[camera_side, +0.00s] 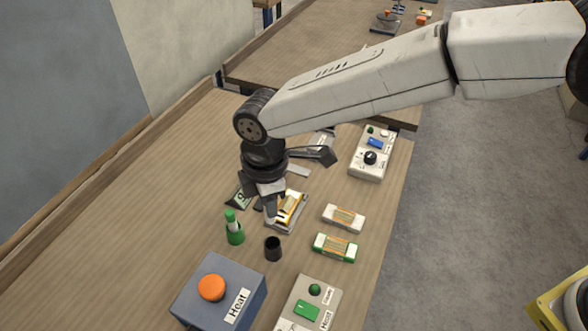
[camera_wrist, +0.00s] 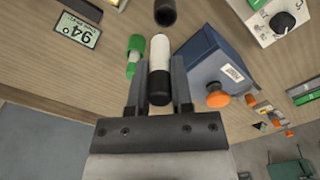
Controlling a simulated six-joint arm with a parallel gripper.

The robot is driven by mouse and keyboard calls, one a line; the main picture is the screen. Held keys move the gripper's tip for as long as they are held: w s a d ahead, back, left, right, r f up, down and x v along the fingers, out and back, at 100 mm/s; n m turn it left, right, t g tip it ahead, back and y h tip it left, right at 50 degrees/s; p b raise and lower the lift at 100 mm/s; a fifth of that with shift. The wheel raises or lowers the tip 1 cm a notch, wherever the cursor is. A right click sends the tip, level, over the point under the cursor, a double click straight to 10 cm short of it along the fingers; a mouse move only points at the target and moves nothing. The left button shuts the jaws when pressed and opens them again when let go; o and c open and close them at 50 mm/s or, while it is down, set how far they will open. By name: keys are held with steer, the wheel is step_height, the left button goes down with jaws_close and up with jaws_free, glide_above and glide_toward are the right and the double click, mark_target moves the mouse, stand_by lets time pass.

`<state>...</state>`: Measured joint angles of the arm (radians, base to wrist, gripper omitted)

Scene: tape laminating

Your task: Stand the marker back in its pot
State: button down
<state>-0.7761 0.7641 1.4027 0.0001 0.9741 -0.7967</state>
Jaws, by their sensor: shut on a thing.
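The marker (camera_wrist: 160,52), with a white body and a black end, is held between the two fingers of my gripper (camera_wrist: 158,80) in the wrist view. Its black end is nearer the palm and its white end points away. In the side view my gripper (camera_side: 268,202) hangs above the table, and I cannot clearly make out the marker there. The black pot (camera_side: 273,250) stands upright in front of the gripper, apart from it. The dark opening of this pot (camera_wrist: 165,12) shows at the top of the wrist view.
A green marker stands in a green pot (camera_side: 235,235) left of the black pot. The blue Heat box (camera_side: 220,290) with an orange button is at the front.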

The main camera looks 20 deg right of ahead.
mark_target(270, 224)
steer(key=shift+s+a, duration=0.2)
steer(key=shift+s, duration=0.2)
steer(key=shift+f, duration=0.2)
steer(key=shift+f, duration=3.65)
steer(key=shift+c, duration=2.2)
jaws_free()
steer(key=shift+r, duration=0.1)
